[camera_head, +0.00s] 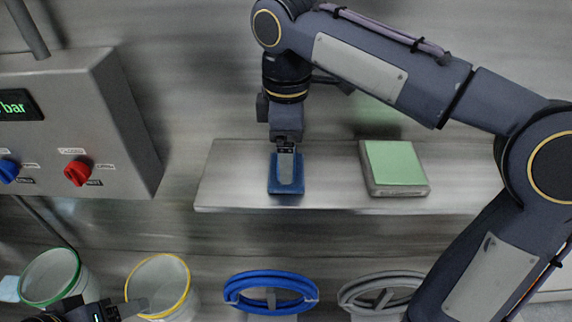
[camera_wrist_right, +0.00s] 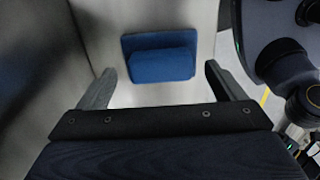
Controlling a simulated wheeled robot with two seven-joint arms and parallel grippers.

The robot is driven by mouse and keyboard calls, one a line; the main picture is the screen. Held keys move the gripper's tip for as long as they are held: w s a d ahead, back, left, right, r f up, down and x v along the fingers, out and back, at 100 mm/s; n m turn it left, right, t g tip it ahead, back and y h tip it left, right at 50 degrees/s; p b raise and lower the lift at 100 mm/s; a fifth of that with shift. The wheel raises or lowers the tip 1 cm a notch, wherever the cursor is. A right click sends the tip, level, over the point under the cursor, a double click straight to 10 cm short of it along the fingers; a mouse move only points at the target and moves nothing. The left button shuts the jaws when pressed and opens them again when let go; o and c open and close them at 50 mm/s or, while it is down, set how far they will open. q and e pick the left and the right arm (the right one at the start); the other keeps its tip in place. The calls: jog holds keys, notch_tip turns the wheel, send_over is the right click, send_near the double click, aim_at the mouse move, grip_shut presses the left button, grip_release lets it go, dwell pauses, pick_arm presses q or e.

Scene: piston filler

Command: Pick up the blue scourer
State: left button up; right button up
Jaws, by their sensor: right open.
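The blue scourer (camera_head: 273,185) lies on a metal shelf (camera_head: 330,196). My right gripper (camera_head: 287,180) is in front of part of the scourer in the head view. In the right wrist view, the scourer (camera_wrist_right: 160,64) shows as a blue block on a flatter blue pad. It is in the gap between the two fingers of my open right gripper (camera_wrist_right: 161,72), with clear space on both sides. My left gripper (camera_head: 136,307) shows only partly at the bottom left, by the yellow-rimmed bucket.
A grey control box (camera_head: 100,120) with red and blue knobs is at left. Below are green-rimmed (camera_head: 48,276) and yellow-rimmed (camera_head: 160,280) buckets, a blue hose coil (camera_head: 270,307) and a grey one (camera_head: 375,308).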

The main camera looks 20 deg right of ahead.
jog(key=shift+f, duration=1.2)
jog(key=c, duration=1.1)
jog(key=shift+o, duration=0.2)
notch_tip(320, 180, up, 3)
jog(key=shift+f, duration=0.2)
jog(key=s+a+r, duration=0.2)
jog(key=a+r, duration=0.1)
jog(key=a, duration=0.1)
jog(key=s+a+r+p, duration=0.1)
jog(key=s+a+r, duration=0.1)
jog(key=a+r, duration=0.2)
jog(key=s+a+r, duration=0.2)
jog(key=a+r, duration=0.1)
jog(key=a, duration=0.1)
jog(key=shift+a+r, duration=0.2)
jog(key=shift+a, duration=0.2)
